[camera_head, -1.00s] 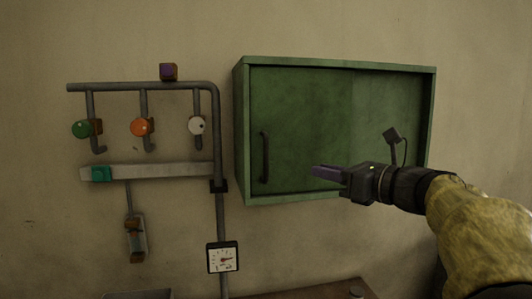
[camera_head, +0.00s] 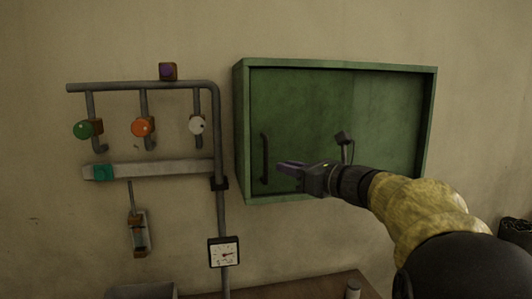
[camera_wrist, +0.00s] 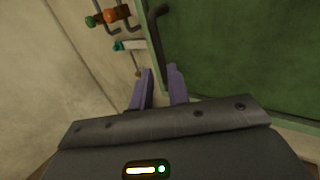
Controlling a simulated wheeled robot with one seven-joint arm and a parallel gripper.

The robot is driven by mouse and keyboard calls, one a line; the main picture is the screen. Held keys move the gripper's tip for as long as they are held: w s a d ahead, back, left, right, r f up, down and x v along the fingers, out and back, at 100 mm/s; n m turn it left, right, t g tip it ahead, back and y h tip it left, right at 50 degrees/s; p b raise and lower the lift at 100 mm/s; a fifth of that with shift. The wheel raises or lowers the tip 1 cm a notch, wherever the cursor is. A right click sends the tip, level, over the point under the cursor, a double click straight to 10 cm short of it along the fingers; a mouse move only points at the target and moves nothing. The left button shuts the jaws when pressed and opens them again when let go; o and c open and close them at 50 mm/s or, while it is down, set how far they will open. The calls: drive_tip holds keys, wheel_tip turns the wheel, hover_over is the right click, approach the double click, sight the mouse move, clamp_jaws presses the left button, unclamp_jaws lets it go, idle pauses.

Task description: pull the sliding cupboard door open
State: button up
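The green cupboard (camera_head: 240,130) hangs on the wall right of the pipes. Its green sliding door (camera_head: 305,110) carries a dark vertical bar handle (camera_head: 265,158) near the left side. The door looks shut at the left. My gripper (camera_head: 282,167) is in front of the door, just right of the handle's lower part. In the wrist view, my gripper's purple fingers (camera_wrist: 159,75) are apart with a gap between them.
A grey pipe frame (camera_head: 217,140) with green, orange and white knobs stands left of the cupboard. A square gauge (camera_head: 224,252) sits low on the pipe. A brown table (camera_head: 300,289) is below. The wall right of the cupboard is bare.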

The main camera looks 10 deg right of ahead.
sight(266, 178)
drive_tip(key=p+x, duration=0.3)
drive_tip(key=x, duration=0.5)
drive_tip(key=shift+p, duration=0.35)
drive_tip(key=shift+c, duration=0.3)
clamp_jaws()
